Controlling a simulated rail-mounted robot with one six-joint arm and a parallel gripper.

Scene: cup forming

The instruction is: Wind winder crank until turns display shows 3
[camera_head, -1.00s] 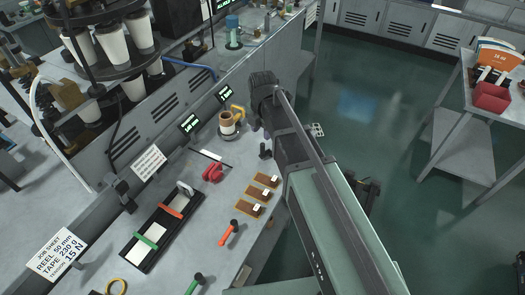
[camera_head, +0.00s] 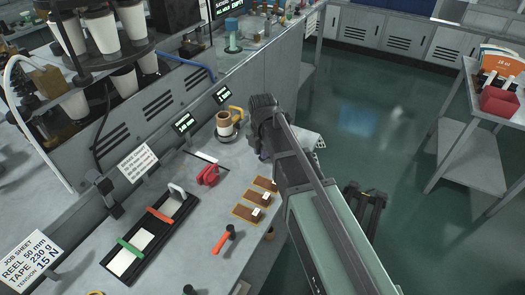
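A small winder-like device (camera_head: 226,126) with a brown-and-white reel and a yellow arm stands at the back of the grey bench; I cannot tell whether it is the task's winder. Two small dark displays with green text, one left of it (camera_head: 185,122) and one behind it (camera_head: 222,95), are too small to read. My gripper (camera_head: 262,112) is just right of the device, near the bench's right edge. Its fingers are hidden by my own wrist and arm, so their opening and any contact do not show. No crank handle can be made out.
On the bench lie a red clamp-like tool (camera_head: 208,175), several brown plates (camera_head: 256,197), an orange-handled tool (camera_head: 223,240) and a black tray (camera_head: 110,266) with white strips. A job sheet (camera_head: 31,258) stands front left. Green floor is open to the right, before a cart (camera_head: 470,157).

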